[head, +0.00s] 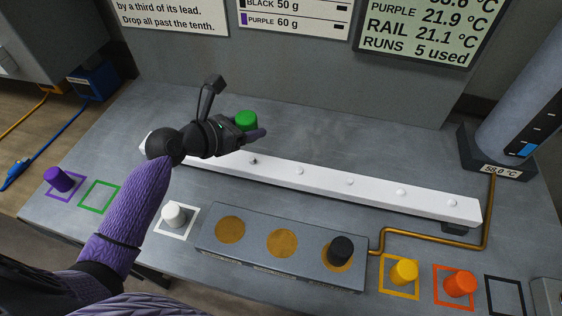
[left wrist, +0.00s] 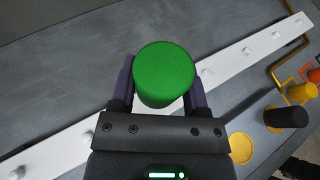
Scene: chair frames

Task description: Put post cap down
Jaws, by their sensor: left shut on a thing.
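My left gripper (head: 252,132) is shut on a green cylinder (head: 246,120), which I take to be the post cap. It holds it near the back edge of the white rail (head: 330,178), toward the rail's left part. In the left wrist view the green cylinder (left wrist: 165,75) sits between the two purple fingers, its round top facing the camera. Whether its underside touches anything is hidden. An empty green square outline (head: 99,197) is on the bench at the left. My right gripper is not in view.
A metal block (head: 262,262) with round orange pads bears a black cylinder (head: 340,250). Yellow (head: 404,271) and orange (head: 461,284) cylinders stand at the right, beside an empty black outline (head: 505,295). The bench behind the rail is clear.

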